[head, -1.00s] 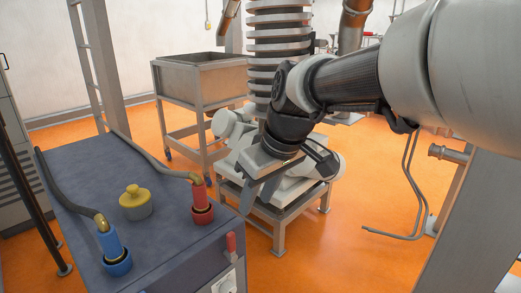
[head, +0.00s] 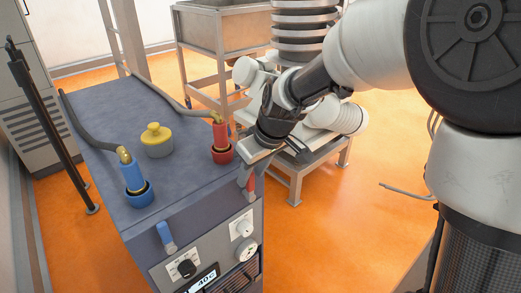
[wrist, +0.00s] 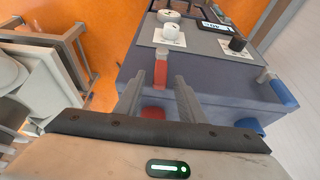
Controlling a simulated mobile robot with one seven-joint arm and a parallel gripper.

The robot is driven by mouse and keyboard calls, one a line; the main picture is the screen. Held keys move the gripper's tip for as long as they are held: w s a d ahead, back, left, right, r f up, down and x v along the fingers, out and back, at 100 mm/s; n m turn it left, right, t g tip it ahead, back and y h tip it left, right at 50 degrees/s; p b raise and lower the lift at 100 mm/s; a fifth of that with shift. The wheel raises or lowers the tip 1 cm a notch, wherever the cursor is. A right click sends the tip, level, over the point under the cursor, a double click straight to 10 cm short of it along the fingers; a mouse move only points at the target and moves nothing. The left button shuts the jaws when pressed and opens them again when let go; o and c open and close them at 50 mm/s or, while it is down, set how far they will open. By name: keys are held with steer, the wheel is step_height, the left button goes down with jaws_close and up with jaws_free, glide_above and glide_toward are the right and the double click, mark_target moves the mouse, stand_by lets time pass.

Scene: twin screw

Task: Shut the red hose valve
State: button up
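The red valve handle (head: 250,184) sits at the top front edge of the blue-grey machine, near its right corner. In the wrist view the red handle (wrist: 160,74) shows between my two fingers. My gripper (head: 256,168) is just above and beside the handle in the head view and partly covers it. In the wrist view my gripper (wrist: 159,82) is open, with a gap on each side of the handle. I cannot tell whether a finger touches it. The red hose fitting (head: 221,138) stands in its red collar on the machine top.
A blue handle (head: 165,236) and blue hose fitting (head: 133,178) are at the left. A yellow knobbed cap (head: 156,140) stands on the machine top (head: 190,185). Dials and a display (head: 203,281) are on the front. A metal stand (head: 300,170) is behind my gripper.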

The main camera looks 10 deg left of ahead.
steer(key=shift+x, duration=1.2)
jaws_close()
